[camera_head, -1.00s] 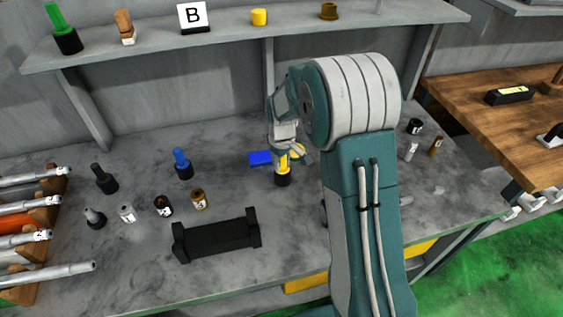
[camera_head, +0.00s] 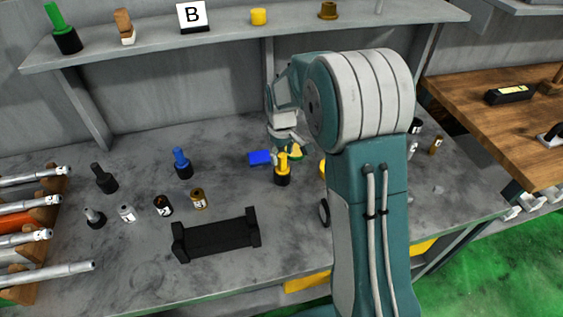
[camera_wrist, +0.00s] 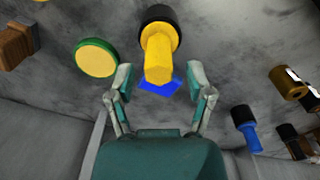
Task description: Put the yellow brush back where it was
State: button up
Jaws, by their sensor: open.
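The yellow brush (camera_head: 283,168), with a yellow handle and black base, stands upright on the grey bench. A flat blue piece (camera_head: 259,158) lies just left of and behind it. My gripper (camera_wrist: 160,72) is open and empty in the wrist view. Its two fingers are apart on either side of the yellow handle (camera_wrist: 158,58), and I see no contact. In the head view my gripper (camera_head: 288,147) is just above and behind the brush, partly hidden by my arm.
A blue brush (camera_head: 182,164), a black brush (camera_head: 105,179), small labelled bottles (camera_head: 163,206) and a black cradle (camera_head: 216,237) stand to the left. A green-rimmed yellow disc (camera_wrist: 96,58) is beside the brush. A shelf (camera_head: 226,32) runs behind.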

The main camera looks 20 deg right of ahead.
notch_tip(320, 180, up, 8)
jog(key=shift+f, duration=0.1)
jog(key=shift+s+r, duration=0.15)
jog(key=shift+r, duration=0.45)
jog(key=s+r+m+t, duration=0.2)
jog(key=s+r, duration=0.1)
jog(key=s, duration=0.6)
jog(key=s+r+m+t, duration=0.1)
jog(key=s+r+m, duration=0.1)
jog(key=s, duration=0.7)
jog(key=s+r+m+t, duration=0.2)
jog(key=s+r, duration=0.2)
jog(key=s, duration=0.5)
jog(key=shift+s+r+t, duration=0.2)
jog(key=shift+r+t, duration=0.1)
jog(key=shift+r, duration=0.05)
jog(key=shift+d, duration=0.1)
